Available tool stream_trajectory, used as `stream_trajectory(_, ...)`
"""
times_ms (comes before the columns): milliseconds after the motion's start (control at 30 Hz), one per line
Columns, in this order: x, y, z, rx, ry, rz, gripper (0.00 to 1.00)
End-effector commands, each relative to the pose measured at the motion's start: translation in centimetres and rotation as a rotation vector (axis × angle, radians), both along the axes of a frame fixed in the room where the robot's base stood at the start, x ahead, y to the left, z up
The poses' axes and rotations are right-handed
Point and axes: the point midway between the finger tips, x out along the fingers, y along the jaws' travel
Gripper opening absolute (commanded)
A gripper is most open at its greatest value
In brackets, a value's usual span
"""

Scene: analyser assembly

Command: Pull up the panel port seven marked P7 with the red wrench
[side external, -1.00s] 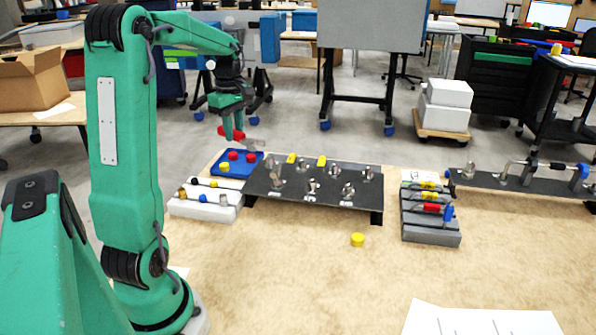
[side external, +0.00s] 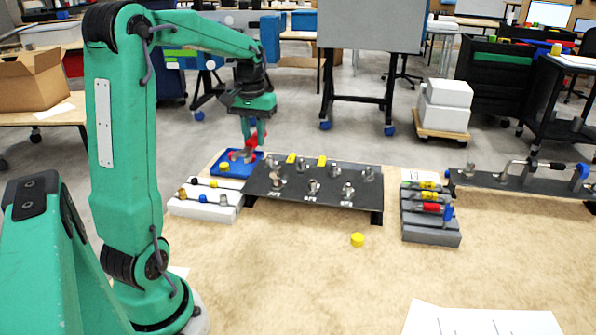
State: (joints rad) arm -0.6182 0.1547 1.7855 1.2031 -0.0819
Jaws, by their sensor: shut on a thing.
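My gripper (side external: 256,134) is shut on the red wrench (side external: 251,141), whose red handle hangs below the fingers. Its grey head (side external: 242,156) points down and left, in front of the blue tray as seen here. Whether it touches anything there I cannot tell. The black panel (side external: 330,197) stands to the right of the gripper on short legs and carries several metal ports with nuts (side external: 347,190). Small white labels (side external: 309,198) lie on it, too small to read, so I cannot tell which port is P7.
The blue tray (side external: 231,173) holds a yellow cap (side external: 224,167). A white rack (side external: 201,209) with tools stands in front of it. A grey rack (side external: 431,229) with coloured tools stands right of the panel.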

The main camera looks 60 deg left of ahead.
Motion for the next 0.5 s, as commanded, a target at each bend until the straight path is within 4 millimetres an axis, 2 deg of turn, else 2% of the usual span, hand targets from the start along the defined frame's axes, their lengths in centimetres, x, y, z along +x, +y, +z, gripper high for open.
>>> stream_trajectory(500, 1.1, -3.1, 0.0, 0.000, -0.001, -0.638, 0.00)
